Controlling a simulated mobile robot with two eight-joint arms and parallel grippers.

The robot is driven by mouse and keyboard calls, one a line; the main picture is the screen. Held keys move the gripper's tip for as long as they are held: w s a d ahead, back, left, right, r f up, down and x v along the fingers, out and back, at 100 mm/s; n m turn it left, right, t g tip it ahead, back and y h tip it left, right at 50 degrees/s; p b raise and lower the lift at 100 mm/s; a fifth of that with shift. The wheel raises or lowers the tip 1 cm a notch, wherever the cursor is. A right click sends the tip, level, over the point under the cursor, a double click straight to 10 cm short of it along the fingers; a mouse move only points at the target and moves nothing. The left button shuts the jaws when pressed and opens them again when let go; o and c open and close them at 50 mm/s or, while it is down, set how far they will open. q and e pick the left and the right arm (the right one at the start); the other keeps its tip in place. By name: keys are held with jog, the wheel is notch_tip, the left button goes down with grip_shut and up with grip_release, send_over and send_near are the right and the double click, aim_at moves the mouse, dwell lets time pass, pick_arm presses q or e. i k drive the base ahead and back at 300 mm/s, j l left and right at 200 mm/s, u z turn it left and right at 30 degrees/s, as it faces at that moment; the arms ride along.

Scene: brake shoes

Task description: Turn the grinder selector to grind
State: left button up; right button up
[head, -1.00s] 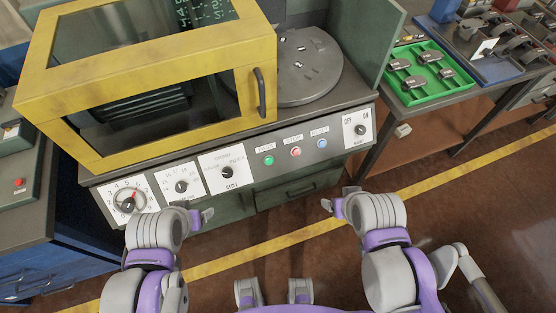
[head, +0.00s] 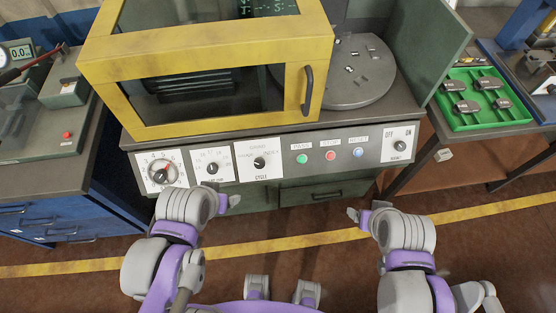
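The grinder (head: 117,62) is a machine with a yellow-framed window and a grey front panel. On the panel, the cycle selector (head: 260,163) is a black knob on a white plate; its label words are too small to read surely. My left gripper (head: 228,203) is in front of the panel, below and left of the selector, apart from it. My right gripper (head: 356,214) is in front of the machine below the buttons, touching nothing. Both seem empty; their finger gaps are not clear.
Left of the selector are a numbered dial (head: 160,174) and a smaller knob (head: 212,168). Right are green (head: 302,159), red (head: 330,156) and blue (head: 358,152) buttons and an off/on switch (head: 400,146). A green tray (head: 458,124) holds several parts. Open floor lies in front.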

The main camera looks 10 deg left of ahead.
aim_at(259, 162)
jog(key=j+u, duration=0.1)
jog(key=j, duration=0.35)
jog(key=i+j+u, duration=0.15)
jog(key=j, duration=0.25)
jog(key=i+j+u, duration=0.1)
jog(key=j, duration=0.3)
